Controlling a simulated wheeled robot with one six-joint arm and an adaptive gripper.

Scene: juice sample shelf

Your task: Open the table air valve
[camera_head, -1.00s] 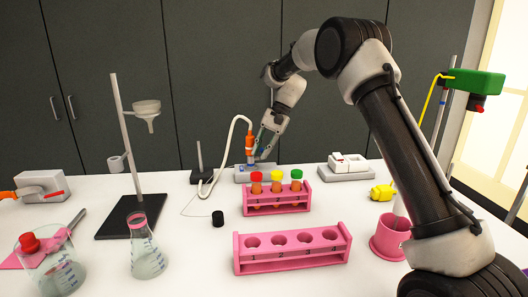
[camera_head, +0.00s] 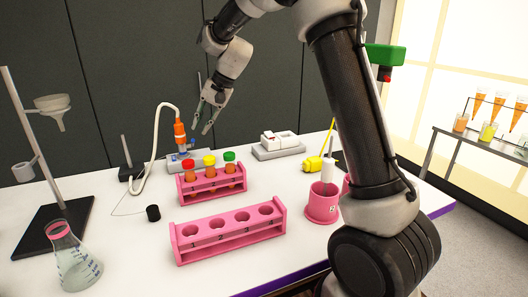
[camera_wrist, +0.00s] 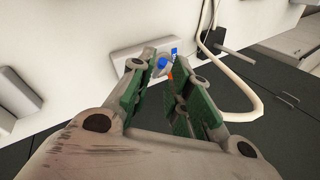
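A grey table fitting (camera_head: 190,159) with small blue parts and an upright orange connector (camera_head: 180,134) stands at the back of the white table; it appears to be the air valve. A white hose (camera_head: 155,122) arches from the connector's top. My gripper (camera_head: 202,122) is in the air just right of the connector, above the table, with its fingers apart and nothing between them.
Two pink racks, one with capped tubes (camera_head: 212,185) and one empty (camera_head: 230,238), stand in front of the fitting. A white device (camera_head: 279,144) is to its right. A pink cup (camera_head: 322,203), yellow bottle (camera_head: 312,164), flask (camera_head: 75,262) and funnel stand (camera_head: 52,212) are around. Dark cabinets are behind.

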